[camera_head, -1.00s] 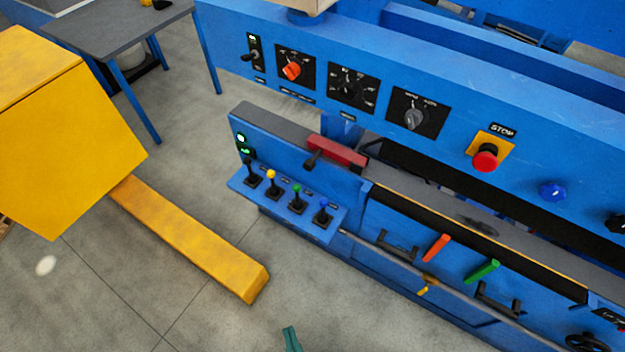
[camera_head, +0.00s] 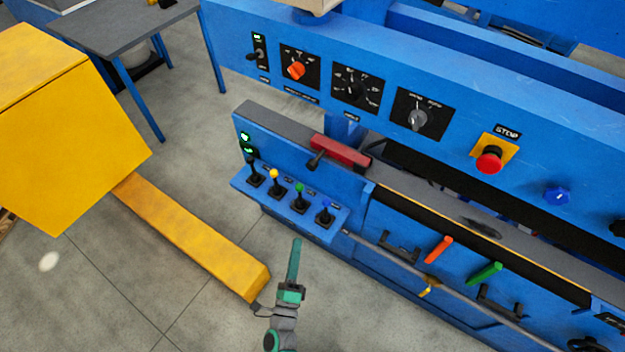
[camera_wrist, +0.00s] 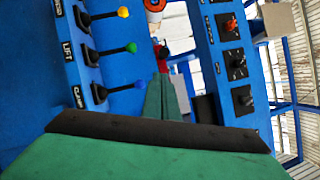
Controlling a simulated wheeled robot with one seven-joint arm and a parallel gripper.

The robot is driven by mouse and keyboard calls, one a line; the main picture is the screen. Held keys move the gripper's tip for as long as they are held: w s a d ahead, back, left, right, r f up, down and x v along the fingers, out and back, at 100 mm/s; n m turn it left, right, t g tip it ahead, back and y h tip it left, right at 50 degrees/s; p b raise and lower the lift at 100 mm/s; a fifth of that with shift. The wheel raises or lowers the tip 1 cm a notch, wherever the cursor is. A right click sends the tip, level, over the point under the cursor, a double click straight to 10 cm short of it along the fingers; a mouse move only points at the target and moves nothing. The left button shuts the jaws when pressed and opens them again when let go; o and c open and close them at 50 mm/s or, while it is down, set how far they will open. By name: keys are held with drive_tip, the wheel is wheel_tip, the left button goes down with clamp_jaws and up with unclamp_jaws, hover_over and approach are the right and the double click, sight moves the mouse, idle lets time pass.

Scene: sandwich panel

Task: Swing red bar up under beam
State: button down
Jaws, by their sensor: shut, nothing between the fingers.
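The red bar (camera_head: 342,152) lies along the grey top of the lower blue panel, with a dark handle at its left end. The blue beam (camera_head: 455,120) with knobs runs above and behind it. My gripper (camera_head: 296,243) is shut and empty, its green fingers pointing up. In the head view it appears below the lever shelf, apart from the bar. In the wrist view my fingers (camera_wrist: 162,82) point past the levers, and a small red part beyond their tips is partly hidden.
Several small levers (camera_head: 299,199) stand on a blue shelf between my gripper and the bar in the picture. A red stop button (camera_head: 488,160) sits on the beam. A yellow machine (camera_head: 70,130) with a long foot stands at left. Grey floor is open between.

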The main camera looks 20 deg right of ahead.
drive_tip(key=w+d+f+m+g+h, duration=0.2)
drive_tip(key=w+d+m, duration=0.4)
drive_tip(key=w+m, duration=0.4)
drive_tip(key=g+h, duration=0.1)
drive_tip(key=h, duration=0.1)
drive_tip(key=shift+w+d+m+h, duration=0.15)
drive_tip(key=shift+w+m+h, duration=0.15)
drive_tip(key=shift+w+m, duration=0.1)
drive_tip(key=w+d+r, duration=0.5)
drive_tip(key=w, duration=0.3)
drive_tip(key=shift+w+d+r, duration=0.2)
drive_tip(key=shift+w, duration=0.15)
drive_tip(key=shift+d, duration=0.1)
